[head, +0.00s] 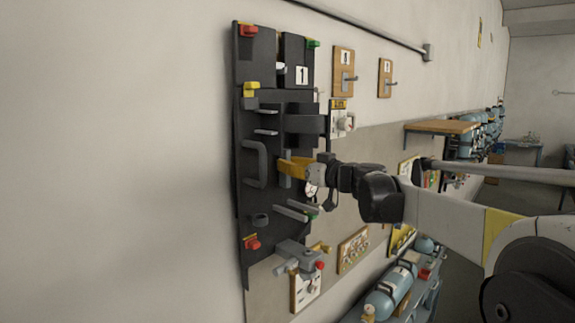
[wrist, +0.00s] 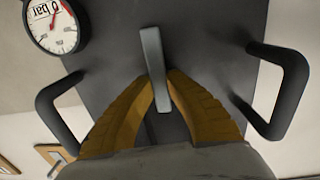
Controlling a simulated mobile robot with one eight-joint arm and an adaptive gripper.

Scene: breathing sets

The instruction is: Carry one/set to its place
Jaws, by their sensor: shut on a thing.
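Set one, a tall dark plate (head: 270,150) with a white "1" label (head: 302,75), stands upright close against the wall in the head view; I cannot tell whether it touches the wall. My gripper (head: 284,168) reaches it from the right at mid-height. In the wrist view its yellow fingers (wrist: 160,84) are shut on a grey bar (wrist: 152,50) at the middle of the dark plate (wrist: 205,50). Black handles lie to the left (wrist: 45,105) and right (wrist: 292,95) of the fingers. A round gauge (wrist: 52,26) marked "bar" is at upper left.
Wooden boards with hooks (head: 343,72) (head: 385,78) are on the wall right of the set. A wooden shelf (head: 442,127) juts out farther along. Blue cylinders (head: 388,300) lie on a low rack at lower right. The wall left of the set is bare.

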